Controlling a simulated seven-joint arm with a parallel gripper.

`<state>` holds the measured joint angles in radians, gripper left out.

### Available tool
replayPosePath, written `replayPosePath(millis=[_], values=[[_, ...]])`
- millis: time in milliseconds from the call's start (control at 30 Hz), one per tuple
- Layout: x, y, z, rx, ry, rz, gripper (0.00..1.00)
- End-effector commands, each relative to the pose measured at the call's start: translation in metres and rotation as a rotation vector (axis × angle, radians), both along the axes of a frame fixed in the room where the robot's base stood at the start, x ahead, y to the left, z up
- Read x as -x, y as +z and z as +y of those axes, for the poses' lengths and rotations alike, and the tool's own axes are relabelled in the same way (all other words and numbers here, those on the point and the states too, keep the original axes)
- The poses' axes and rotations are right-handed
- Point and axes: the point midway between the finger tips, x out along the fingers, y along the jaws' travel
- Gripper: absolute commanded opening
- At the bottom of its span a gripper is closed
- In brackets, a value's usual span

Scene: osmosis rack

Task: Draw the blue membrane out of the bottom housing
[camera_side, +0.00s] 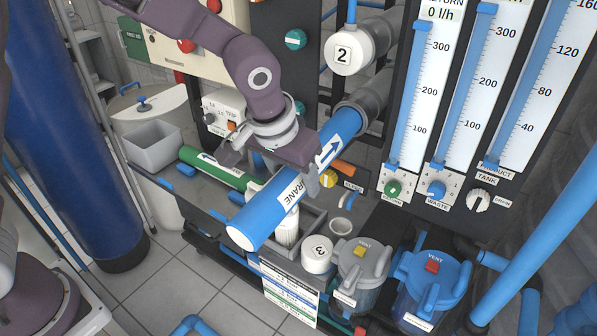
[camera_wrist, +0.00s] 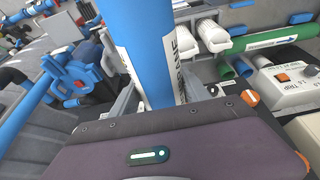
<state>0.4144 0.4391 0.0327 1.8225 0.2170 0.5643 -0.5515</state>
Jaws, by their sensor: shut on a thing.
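The blue membrane (camera_side: 270,210) is a long blue tube with a white label and arrow. It slants in the side view from its free front end at lower left up to the grey bottom housing (camera_side: 374,94). Its far end meets the housing's mouth; how much sits inside is hidden. My gripper (camera_side: 320,178) is shut around the membrane's label part, towards the housing end. In the wrist view the membrane (camera_wrist: 145,45) runs up between the two fingers (camera_wrist: 160,85).
A white cap marked 3 (camera_side: 317,254) stands on the bench below the membrane, beside a clear vessel (camera_side: 362,270) and a blue-lidded vessel (camera_side: 430,280). A green tube (camera_side: 225,172) lies left. The upper housing has a cap marked 2 (camera_side: 346,50). Gauges stand at right.

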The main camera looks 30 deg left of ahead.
Motion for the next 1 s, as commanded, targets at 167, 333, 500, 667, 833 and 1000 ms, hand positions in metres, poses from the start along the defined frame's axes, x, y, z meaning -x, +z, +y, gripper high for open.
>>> replayPosePath(millis=[167, 333, 500, 667, 833, 1000], values=[[0.008, 0.001, 0.0, 0.001, 0.0, -0.002, 0.0], [0.015, 0.0, 0.0, 0.0, 0.0, -0.001, 0.0], [0.023, 0.001, 0.0, 0.0, -0.001, -0.002, 0.0], [0.03, 0.001, 0.0, 0.0, 0.001, -0.002, 0.0], [0.036, 0.001, 0.0, 0.0, 0.0, -0.002, 0.0], [0.039, 0.0, 0.001, 0.0, 0.001, -0.001, 0.0]])
